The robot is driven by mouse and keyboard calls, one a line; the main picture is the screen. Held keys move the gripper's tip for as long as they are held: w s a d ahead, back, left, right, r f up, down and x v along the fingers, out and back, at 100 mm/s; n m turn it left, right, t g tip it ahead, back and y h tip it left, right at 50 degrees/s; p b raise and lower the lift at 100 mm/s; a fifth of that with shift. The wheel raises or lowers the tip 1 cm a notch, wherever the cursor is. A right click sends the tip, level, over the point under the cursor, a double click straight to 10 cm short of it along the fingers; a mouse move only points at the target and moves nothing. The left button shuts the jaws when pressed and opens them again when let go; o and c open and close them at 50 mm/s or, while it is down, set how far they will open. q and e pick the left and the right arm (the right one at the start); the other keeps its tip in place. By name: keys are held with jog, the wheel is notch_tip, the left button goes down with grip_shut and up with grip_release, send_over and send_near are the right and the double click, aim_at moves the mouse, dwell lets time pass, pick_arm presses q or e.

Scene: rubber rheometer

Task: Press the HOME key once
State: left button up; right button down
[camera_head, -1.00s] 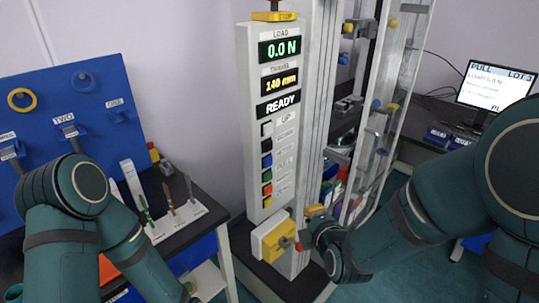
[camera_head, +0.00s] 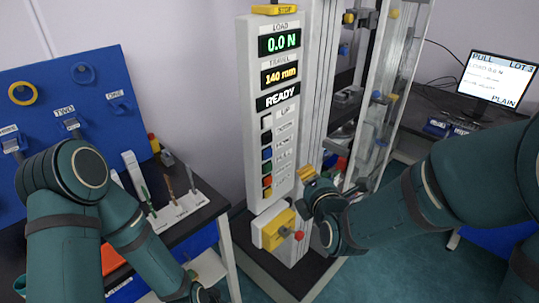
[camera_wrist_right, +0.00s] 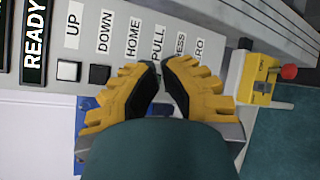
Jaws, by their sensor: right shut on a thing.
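The key panel (camera_head: 251,160) stands upright with a column of coloured keys. The HOME label (camera_wrist_right: 133,38) is third in the row in the right wrist view, after UP and DOWN. The third key, blue (camera_head: 267,154), shows in the head view; in the wrist view my fingers hide it. My right gripper (camera_head: 307,173) is right of the lower keys in the head view. In the wrist view its yellow fingers (camera_wrist_right: 161,68) are drawn together in front of the panel; what lies between them cannot be made out. My left gripper (camera_head: 200,291) is at the bottom edge, mostly hidden.
A yellow box with a red knob (camera_head: 278,230) juts out below the keys. Metal columns and a clear guard (camera_head: 402,75) stand right of the panel. A dark table (camera_head: 190,215) with a white tool holder is at left. A monitor (camera_head: 497,79) is at right.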

aim_at(268, 154)
jog(key=w+a, duration=0.5)
jog(key=shift+w+a, duration=0.2)
jog(key=shift+a, duration=0.05)
jog(key=shift+w, duration=0.1)
dwell(1.4)
jog(key=shift+w+a, duration=0.25)
jog(key=shift+a, duration=0.05)
